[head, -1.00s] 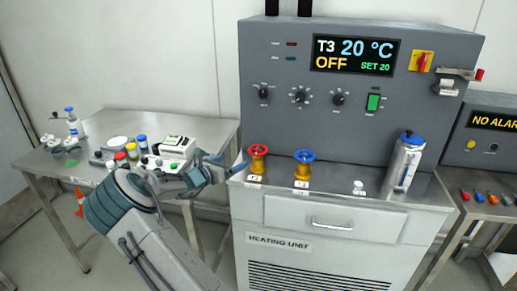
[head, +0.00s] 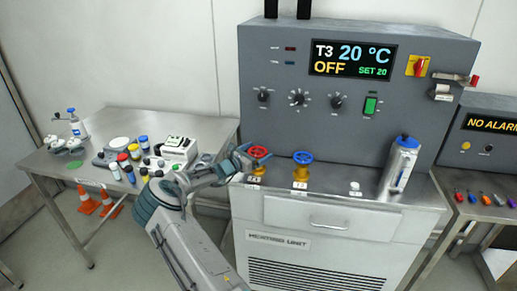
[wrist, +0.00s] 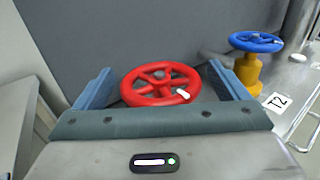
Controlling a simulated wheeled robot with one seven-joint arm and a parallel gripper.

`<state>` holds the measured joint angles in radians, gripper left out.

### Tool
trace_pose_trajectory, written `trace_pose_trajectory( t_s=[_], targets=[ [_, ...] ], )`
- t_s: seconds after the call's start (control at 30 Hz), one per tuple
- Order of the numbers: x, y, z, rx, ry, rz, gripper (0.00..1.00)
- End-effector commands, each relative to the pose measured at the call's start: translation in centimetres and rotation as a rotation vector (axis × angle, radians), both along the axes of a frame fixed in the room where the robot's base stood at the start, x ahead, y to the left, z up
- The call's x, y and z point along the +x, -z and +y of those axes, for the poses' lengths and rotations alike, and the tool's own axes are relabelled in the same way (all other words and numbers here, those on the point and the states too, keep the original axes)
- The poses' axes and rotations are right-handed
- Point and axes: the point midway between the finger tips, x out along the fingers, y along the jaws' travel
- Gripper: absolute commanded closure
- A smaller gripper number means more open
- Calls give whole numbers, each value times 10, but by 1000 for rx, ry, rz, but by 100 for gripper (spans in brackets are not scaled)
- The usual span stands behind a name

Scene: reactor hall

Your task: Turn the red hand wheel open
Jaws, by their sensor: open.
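The red hand wheel (head: 258,152) sits on a yellow valve body at the left end of the heating unit's ledge. In the wrist view the red wheel (wrist: 160,84) lies between the two blue fingers of my gripper (wrist: 160,85). A white mark shows on its right side. My gripper (head: 243,160) also shows in the head view, at the wheel's left side. The fingers are open, one on each side of the rim; I cannot tell whether they touch it. The wheel's underside and stem are hidden in the wrist view.
A blue hand wheel (head: 302,157) on a yellow valve stands just right; in the wrist view the blue wheel (wrist: 256,42) is close to the right finger. The unit's grey panel (head: 350,90) rises behind. A silver canister (head: 400,165) stands further right. A steel table (head: 115,190) is left.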

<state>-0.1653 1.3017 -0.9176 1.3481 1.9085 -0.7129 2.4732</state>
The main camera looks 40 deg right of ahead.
Motion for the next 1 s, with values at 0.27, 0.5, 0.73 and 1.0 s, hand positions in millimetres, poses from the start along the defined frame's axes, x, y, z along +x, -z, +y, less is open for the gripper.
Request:
trace_pose_trajectory(
  t_s=[0.27,0.5,0.73,1.0],
  targets=[
    [1,0,-11,-1,0,1,6],
    [1,0,-11,0,1,1,28],
    [1,1,-11,0,1,0,51],
    [0,4,-12,0,-10,-1,51]
  ],
)
